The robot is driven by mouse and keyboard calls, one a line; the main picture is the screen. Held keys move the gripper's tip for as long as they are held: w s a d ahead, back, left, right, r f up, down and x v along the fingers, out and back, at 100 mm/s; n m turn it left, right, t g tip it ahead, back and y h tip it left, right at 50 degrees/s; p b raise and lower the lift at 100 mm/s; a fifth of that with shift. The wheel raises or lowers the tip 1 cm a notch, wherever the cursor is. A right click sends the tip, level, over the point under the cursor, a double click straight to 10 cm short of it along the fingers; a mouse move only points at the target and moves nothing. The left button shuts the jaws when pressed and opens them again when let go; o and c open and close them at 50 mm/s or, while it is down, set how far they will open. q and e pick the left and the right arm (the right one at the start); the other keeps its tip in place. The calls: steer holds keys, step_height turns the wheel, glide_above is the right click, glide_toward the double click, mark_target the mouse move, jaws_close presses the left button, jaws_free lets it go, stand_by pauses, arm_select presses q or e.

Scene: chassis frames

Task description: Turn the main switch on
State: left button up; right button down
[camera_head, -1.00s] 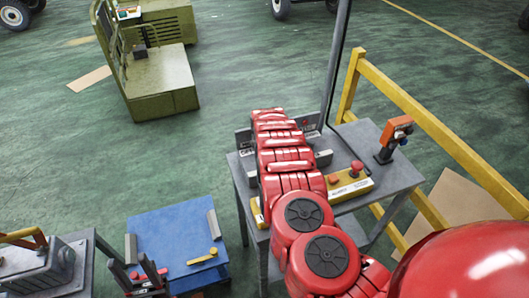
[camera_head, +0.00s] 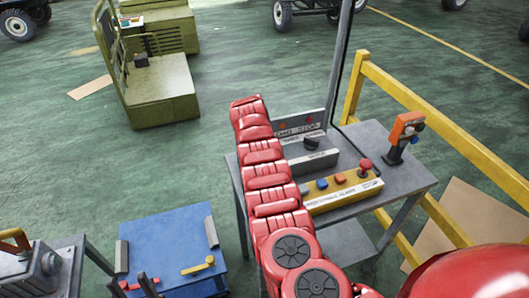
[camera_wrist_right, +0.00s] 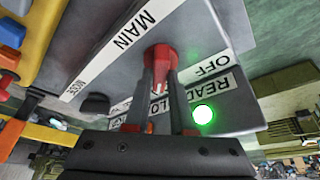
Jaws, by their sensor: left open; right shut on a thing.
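The main switch is a red handle (camera_wrist_right: 162,58) on a grey panel (camera_wrist_right: 228,30), beside labels reading MAIN and OFF in the right wrist view. My right gripper (camera_wrist_right: 161,82) is shut on this handle, with a finger on each side. A green lamp (camera_wrist_right: 203,114) glows next to a partly hidden label starting READ. In the head view my right arm covers the switch and its gripper. The panel's grey front shows to the right of the arm. My left gripper (camera_head: 132,284) is open and empty at the bottom left, near the blue cabinet.
A yellow button box (camera_head: 343,191) with a red mushroom button lies on the grey table (camera_head: 405,180). A black knob (camera_head: 311,142) and an orange handheld device (camera_head: 403,130) stand near it. A blue cabinet (camera_head: 165,235) is at left. Yellow railing (camera_head: 440,120) runs behind the table.

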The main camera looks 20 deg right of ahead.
stand_by(0.3)
steer(key=c, duration=0.8)
jaws_free()
steer(key=shift+o, duration=0.2)
steer(key=shift+r, duration=0.1)
steer(key=shift+r, duration=0.3)
steer(key=b+v, duration=0.5)
steer(key=v, duration=1.1)
steer(key=shift+r, duration=0.3)
steer(key=shift+s+a, duration=0.1)
